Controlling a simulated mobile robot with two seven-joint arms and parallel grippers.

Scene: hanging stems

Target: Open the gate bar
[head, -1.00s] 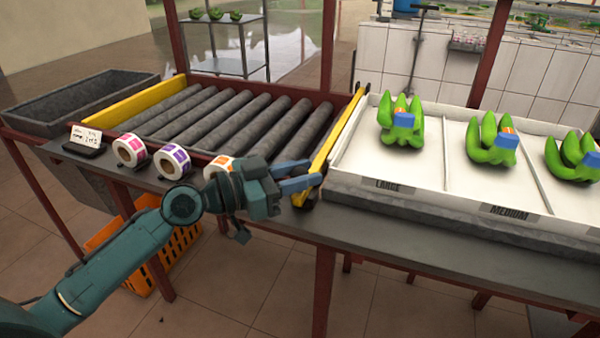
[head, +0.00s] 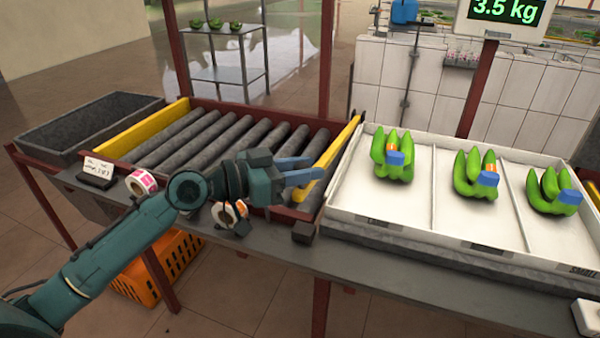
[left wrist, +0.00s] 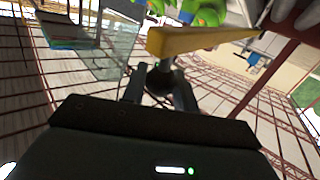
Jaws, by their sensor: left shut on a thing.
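The gate bar (head: 336,146) is a yellow bar at the right end of the roller conveyor (head: 225,140), beside the white tray. Its far end is at the corner of the frame, and its near end stands clear of a small black block (head: 303,232) on the table edge. My left gripper (head: 312,171), with blue-grey fingers, is shut at the near part of the bar. In the left wrist view the bar (left wrist: 195,40) crosses just beyond the fingers (left wrist: 160,88), with a dark round piece between them. My right gripper is not in view.
The white tray (head: 432,190) holds green banana bunches in its compartments. Label rolls (head: 142,182) and a small sign stand on the table's front edge, partly behind my left arm. An orange crate (head: 160,268) is below. A scale display (head: 505,12) reads 3.5 kg.

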